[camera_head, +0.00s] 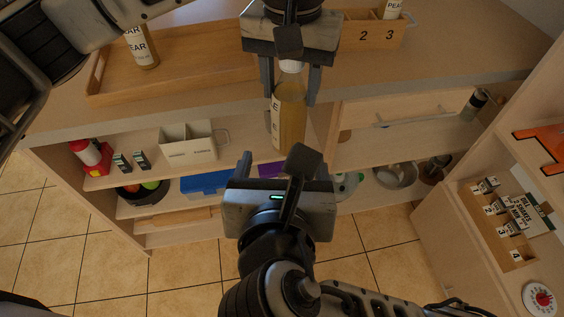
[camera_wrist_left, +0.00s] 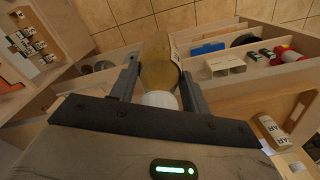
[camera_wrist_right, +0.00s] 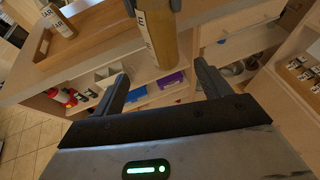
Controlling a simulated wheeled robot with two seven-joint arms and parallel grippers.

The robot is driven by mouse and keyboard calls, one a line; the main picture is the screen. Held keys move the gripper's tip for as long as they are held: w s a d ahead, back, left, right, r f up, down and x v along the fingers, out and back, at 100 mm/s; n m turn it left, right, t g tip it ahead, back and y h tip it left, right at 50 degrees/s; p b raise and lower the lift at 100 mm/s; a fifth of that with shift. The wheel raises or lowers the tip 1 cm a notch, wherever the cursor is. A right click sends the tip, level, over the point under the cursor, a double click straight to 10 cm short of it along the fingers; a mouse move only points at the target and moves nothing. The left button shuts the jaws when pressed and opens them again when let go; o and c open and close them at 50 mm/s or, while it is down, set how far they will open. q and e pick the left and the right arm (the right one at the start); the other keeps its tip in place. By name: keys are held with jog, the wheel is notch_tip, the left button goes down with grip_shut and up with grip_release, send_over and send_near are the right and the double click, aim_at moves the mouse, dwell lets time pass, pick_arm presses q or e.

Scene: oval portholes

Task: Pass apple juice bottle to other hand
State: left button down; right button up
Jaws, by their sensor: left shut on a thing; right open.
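The juice bottle (camera_head: 289,118) has a white cap, amber contents and a partly visible white label, so its flavour cannot be read. My left gripper (camera_head: 291,82) is shut on its upper part, near the cap, and holds it cap up in front of the counter. The left wrist view shows the bottle (camera_wrist_left: 158,68) between the fingers. My right gripper (camera_head: 275,165) is open and empty just below the bottle. In the right wrist view the bottle (camera_wrist_right: 161,40) hangs beyond the open fingertips (camera_wrist_right: 162,72), not between them.
A wooden tray (camera_head: 200,72) on the counter holds a PEAR bottle (camera_head: 142,48). A numbered wooden box (camera_head: 372,35) with another bottle stands at the back. Shelves below hold a beige bin (camera_head: 188,148), a blue box (camera_head: 207,182) and a metal pot (camera_head: 396,175). A cabinet stands at the right.

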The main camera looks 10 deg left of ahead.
aim_at(284, 136)
jog(key=x, duration=1.2)
jog(key=shift+r, duration=0.1)
jog(key=c, duration=1.4)
pick_arm(q)
jog(key=c, duration=0.6)
grip_release()
jog(key=shift+r, duration=0.15)
